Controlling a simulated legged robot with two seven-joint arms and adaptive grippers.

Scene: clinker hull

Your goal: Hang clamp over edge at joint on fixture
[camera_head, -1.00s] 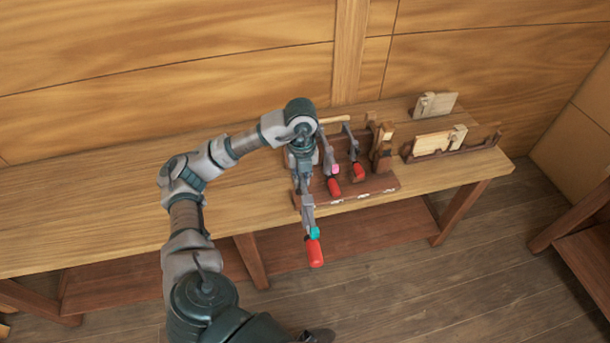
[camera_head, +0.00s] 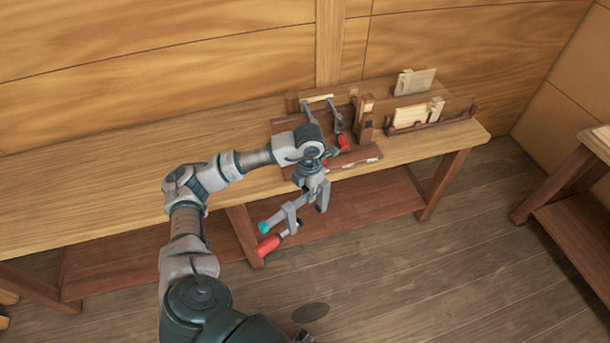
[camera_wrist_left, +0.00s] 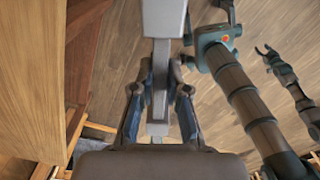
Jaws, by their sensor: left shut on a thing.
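My left gripper (camera_head: 316,188) is shut on the grey bar of a clamp (camera_head: 292,208), in front of the bench's front edge. The clamp hangs tilted, with its teal part (camera_head: 264,227) and red handle (camera_head: 268,246) at the lower left. In the left wrist view the fingers (camera_wrist_left: 160,108) close on both sides of the clamp bar (camera_wrist_left: 160,70). My right gripper (camera_wrist_left: 266,54) shows small there, with spread fingers and apart from the clamp. A dark fixture (camera_head: 455,126) holding pale boards (camera_head: 409,116) stands at the bench's right end.
The workbench (camera_head: 120,180) runs along the wooden wall; its left part is bare. A dark rack board (camera_head: 352,159) carries other clamps (camera_head: 340,128), partly hidden by my arm. Another pale board (camera_head: 414,82) stands behind the fixture. A second table (camera_head: 570,185) is at right.

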